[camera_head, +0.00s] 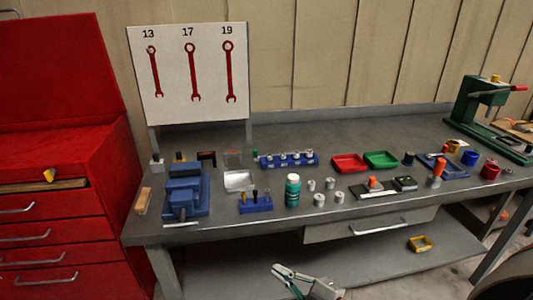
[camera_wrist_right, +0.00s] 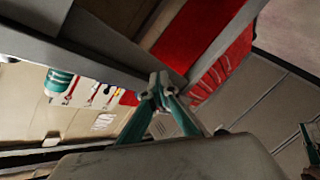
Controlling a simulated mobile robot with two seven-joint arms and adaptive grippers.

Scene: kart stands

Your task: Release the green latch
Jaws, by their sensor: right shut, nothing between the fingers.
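No part that I can clearly pick out as a green latch shows. Green things on the bench are the press (camera_head: 478,108) at the right and a small upright green piece (camera_head: 255,156) at the left end of the blue socket rack (camera_head: 290,160). My right gripper (camera_head: 278,270) is low in front of the bench, below the worktop, shut and empty. Its closed teal fingers also show in the right wrist view (camera_wrist_right: 161,90). A teal and dark part at that view's right edge looks like my left gripper, cut off; its fingers cannot be judged.
A blue vise (camera_head: 184,195), a green bottle (camera_head: 293,190), a red tray (camera_head: 349,163) and a green tray (camera_head: 381,160) stand on the bench. A red tool cabinet (camera_head: 60,180) is at the left. A yellow piece (camera_head: 420,244) lies on the lower shelf.

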